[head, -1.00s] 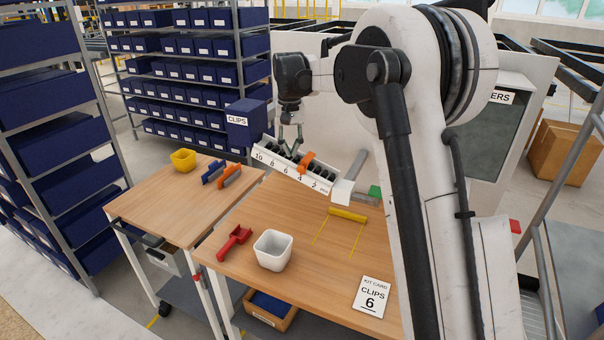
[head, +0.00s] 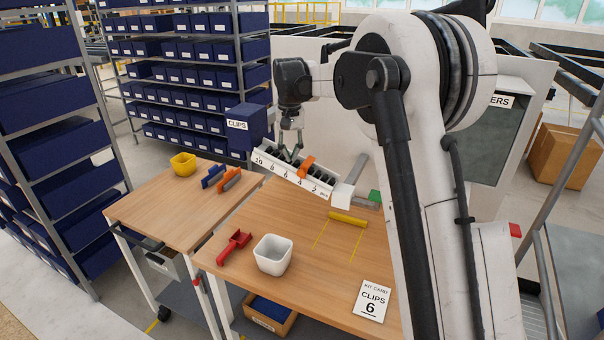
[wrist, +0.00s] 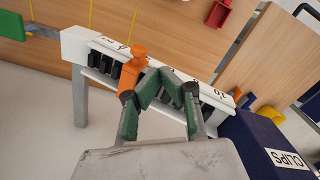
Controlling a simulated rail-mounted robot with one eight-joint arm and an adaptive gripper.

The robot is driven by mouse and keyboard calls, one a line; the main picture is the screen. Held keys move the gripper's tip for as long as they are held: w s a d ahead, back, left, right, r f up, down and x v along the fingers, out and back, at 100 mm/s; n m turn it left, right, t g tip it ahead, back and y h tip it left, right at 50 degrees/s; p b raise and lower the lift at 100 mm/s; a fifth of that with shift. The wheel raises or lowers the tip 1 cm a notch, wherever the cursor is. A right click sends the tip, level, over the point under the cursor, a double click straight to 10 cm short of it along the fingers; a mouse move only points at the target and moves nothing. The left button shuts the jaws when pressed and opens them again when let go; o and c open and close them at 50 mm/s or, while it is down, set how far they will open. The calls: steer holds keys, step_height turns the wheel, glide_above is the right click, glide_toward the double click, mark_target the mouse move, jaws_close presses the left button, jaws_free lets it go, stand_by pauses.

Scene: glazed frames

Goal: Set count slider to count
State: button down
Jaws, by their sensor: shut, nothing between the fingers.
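The count slider (head: 306,167) is an orange block on a white, tilted counting rail (head: 265,165) marked 10 to 2. In the head view it stands near the 4 mark; the exact setting is hard to read. My gripper (head: 291,159) is shut and empty above the rail, on the higher-number side of the slider. In the wrist view my gripper's green fingertips (wrist: 159,74) meet close beside the orange slider (wrist: 134,67); whether they touch it I cannot tell. The kit card (head: 371,300) reads CLIPS 6.
A navy CLIPS bin (head: 245,125) stands behind the rail's high-number end. A white container (head: 273,255), a red scoop (head: 234,246) and a yellow bar (head: 348,219) are on the wooden table. The table's middle is mostly clear.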

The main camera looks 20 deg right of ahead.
mark_target(302, 170)
steer(key=shift+f, duration=0.15)
stand_by(0.3)
step_height(302, 170, down, 4)
steer(key=b, duration=0.3)
stand_by(0.4)
steer(key=shift+d, duration=0.1)
steer(key=shift+s+d+f, duration=0.1)
steer(key=shift+s+d, duration=0.15)
steer(key=shift+s, duration=0.05)
steer(key=shift+d, duration=0.1)
steer(key=shift+s+d+f+b, duration=0.2)
steer(key=shift+s+d+b, duration=0.2)
steer(key=shift+s+d, duration=0.1)
steer(key=shift+s+d+f+b, duration=0.15)
steer(key=shift+s+d+b, duration=0.25)
steer(key=shift+d, duration=0.1)
stand_by(1.2)
steer(key=shift+r+p, duration=1.65)
steer(key=shift+r, duration=1.85)
